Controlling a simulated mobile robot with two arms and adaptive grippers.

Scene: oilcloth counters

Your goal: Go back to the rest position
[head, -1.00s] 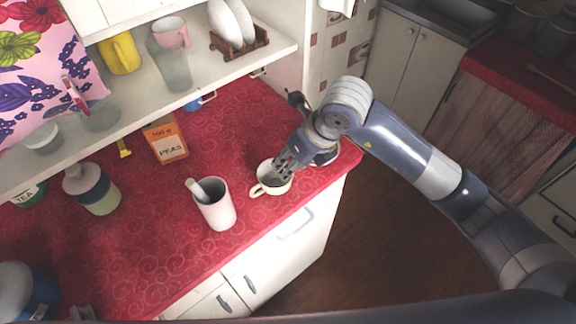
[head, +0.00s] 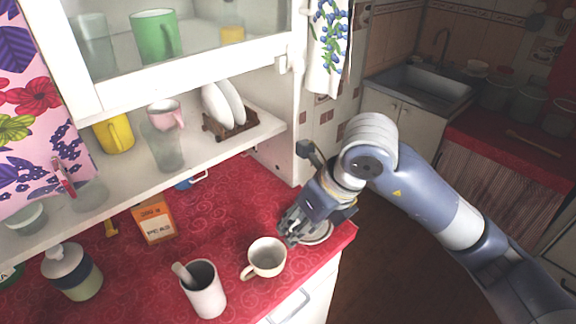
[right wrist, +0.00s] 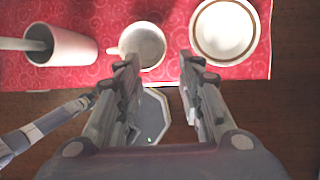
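My right gripper (head: 289,232) is in the head view, raised over the front right corner of the red counter. In the right wrist view the fingers of my right gripper (right wrist: 159,62) stand apart with nothing between them. A cream mug (head: 266,256) stands upright on the counter, left of the gripper and apart from it. The mug also shows in the right wrist view (right wrist: 144,44), beyond the fingertips. A white saucer (right wrist: 225,32) with a brown ring lies to the mug's right. In the head view the gripper partly hides it. My left gripper is not visible.
A grey-white cup (head: 207,298) holding a utensil stands left of the mug. The shelf (head: 196,147) and a glass-fronted cabinet (head: 180,70) overhang the counter. Open floor lies right of the counter.

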